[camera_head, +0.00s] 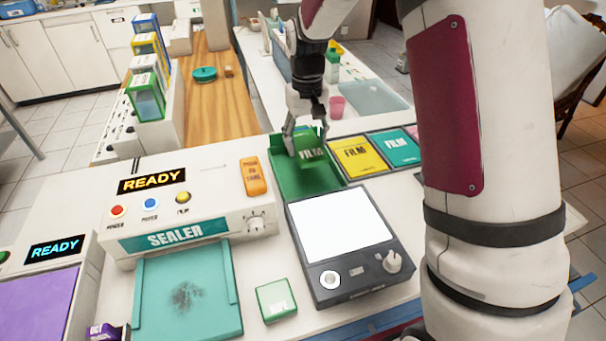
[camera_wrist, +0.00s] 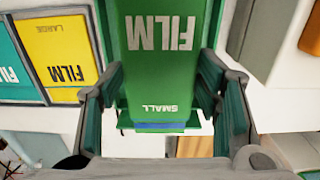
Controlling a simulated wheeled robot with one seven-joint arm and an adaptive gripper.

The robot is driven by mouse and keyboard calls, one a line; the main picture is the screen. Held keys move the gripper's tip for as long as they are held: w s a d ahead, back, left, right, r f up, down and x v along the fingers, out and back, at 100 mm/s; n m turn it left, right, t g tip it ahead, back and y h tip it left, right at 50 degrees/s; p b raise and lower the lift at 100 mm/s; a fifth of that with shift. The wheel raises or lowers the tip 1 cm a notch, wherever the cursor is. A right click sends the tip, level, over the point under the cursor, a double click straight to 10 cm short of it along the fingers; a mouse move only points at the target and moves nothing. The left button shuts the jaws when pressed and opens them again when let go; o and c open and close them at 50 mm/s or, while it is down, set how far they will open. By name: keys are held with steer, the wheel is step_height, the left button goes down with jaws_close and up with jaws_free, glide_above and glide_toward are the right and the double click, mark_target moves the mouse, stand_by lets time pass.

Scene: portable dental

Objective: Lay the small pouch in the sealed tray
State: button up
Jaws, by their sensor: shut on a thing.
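The small pouch (camera_head: 311,149) is green and lettered FILM; in the wrist view the pouch (camera_wrist: 160,60) also reads SMALL. My gripper (camera_head: 305,135) is shut on it, with a finger at each side. The pouch is over the back part of a green open tray (camera_head: 290,184) with raised walls, right of the sealer. Whether it touches the tray floor I cannot tell. A flat teal tray (camera_head: 225,310) with a dark smudge lies in front of the sealer (camera_head: 200,225). No lettering shows which one is the sealed tray.
A yellow FILM pouch (camera_head: 357,157) and a teal one (camera_head: 394,147) lie right of the green tray. A dark lit-screen device (camera_head: 340,226) stands in front of it. A small green-topped box (camera_head: 276,300) sits beside the teal tray. A READY unit (camera_head: 50,250) is at left.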

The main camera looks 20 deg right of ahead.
mark_target(306, 177)
step_height(306, 177, down, 9)
steer(key=shift+f, duration=0.15)
stand_by(0.4)
steer(key=shift+f, duration=0.15)
steer(key=o, duration=1.2)
